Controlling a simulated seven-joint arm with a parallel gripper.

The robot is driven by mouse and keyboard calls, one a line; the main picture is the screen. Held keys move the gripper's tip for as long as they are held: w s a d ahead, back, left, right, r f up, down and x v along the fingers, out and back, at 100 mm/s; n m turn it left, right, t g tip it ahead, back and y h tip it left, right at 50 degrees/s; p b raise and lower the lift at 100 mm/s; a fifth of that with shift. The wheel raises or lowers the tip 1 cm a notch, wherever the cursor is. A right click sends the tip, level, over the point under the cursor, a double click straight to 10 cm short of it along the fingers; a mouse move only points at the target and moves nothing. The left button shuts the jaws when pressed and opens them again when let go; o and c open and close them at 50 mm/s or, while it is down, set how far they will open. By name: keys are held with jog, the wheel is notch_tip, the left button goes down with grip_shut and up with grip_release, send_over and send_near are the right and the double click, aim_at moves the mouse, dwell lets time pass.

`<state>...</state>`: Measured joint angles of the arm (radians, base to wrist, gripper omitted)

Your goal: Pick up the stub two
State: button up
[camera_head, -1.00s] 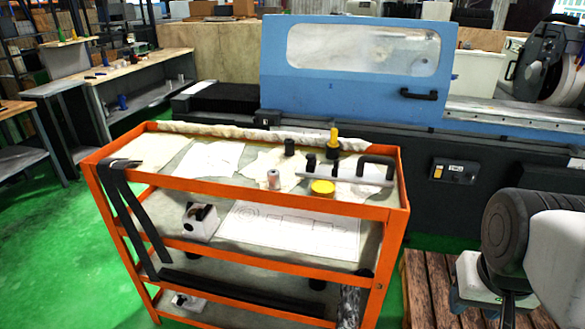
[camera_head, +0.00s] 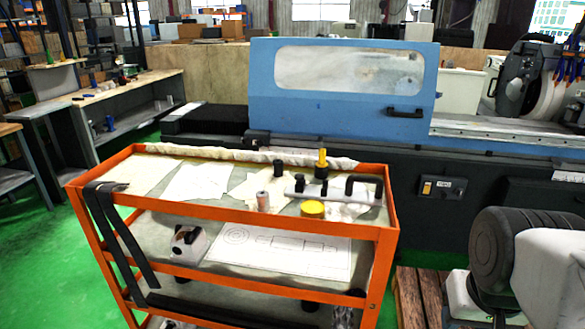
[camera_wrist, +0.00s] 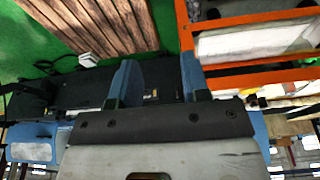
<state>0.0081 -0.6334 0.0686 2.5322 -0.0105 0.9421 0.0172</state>
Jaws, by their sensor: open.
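I cannot tell which item is stub two. Small candidates stand on the orange cart's top tray (camera_head: 150,195) in the head view: a grey-pink cylinder (camera_head: 263,201), a short black cylinder (camera_head: 277,168) and a black cylinder with a yellow top (camera_head: 321,163). A yellow round lid-like piece (camera_head: 312,209) is in front of a grey bar with black uprights (camera_head: 335,190). My gripper (camera_wrist: 160,82) shows in the wrist view, its two blue fingers apart with nothing between them.
A blue machine door (camera_head: 345,115) stands behind the cart. A white box-like item (camera_head: 188,240) and a drawing sheet (camera_head: 285,247) are on the lower shelf. A wooden pallet (camera_wrist: 90,25) and the cart's orange frame (camera_wrist: 250,18) show in the wrist view. Green floor is left.

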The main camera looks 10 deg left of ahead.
jog(key=o, duration=0.5)
jog(key=shift+o, duration=0.2)
jog(key=shift+w+r, duration=0.1)
